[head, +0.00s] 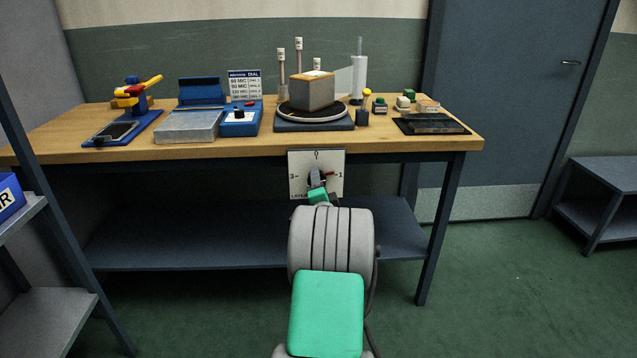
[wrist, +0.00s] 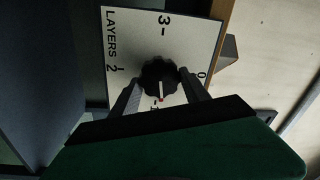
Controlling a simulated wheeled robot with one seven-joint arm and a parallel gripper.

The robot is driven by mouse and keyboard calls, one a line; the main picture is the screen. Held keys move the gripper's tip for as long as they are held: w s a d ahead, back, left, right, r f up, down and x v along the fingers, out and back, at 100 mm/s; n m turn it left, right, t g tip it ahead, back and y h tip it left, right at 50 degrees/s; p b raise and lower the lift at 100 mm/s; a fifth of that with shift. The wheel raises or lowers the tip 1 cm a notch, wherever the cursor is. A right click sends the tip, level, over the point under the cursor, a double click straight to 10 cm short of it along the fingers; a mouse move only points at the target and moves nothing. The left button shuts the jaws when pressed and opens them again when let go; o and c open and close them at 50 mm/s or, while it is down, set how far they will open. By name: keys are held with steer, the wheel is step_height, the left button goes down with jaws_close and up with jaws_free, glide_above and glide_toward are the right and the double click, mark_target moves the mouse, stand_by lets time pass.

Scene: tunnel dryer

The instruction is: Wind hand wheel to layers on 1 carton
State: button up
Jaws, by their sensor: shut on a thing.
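The hand wheel (wrist: 158,74) is a dark lobed knob on a white panel (wrist: 137,32) marked LAYERS, with numbers 0 to 3. In the head view the panel (head: 298,160) hangs under the bench's front edge. My gripper (wrist: 160,76) is shut on the wheel, with one finger on each side. The wheel's white and red pointer points down in the wrist view, toward the 1 mark. A brown carton (head: 312,93) sits on the round turntable (head: 315,115) above.
The wooden bench (head: 240,147) also holds a blue dial unit (head: 240,120), a grey plate (head: 188,126), a white roll (head: 359,78) and a dark tray (head: 432,124). A lower shelf (head: 180,245) lies under the bench. A rack (head: 45,310) stands at the left.

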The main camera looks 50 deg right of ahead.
steer(key=shift+r+m, duration=0.1)
steer(key=shift+m, duration=0.8)
steer(key=o, duration=1.4)
steer(key=shift+c, duration=0.2)
steer(key=p+v, duration=0.1)
steer(key=v, duration=0.6)
steer(key=shift+s+a, duration=0.25)
steer(key=shift+a, duration=0.05)
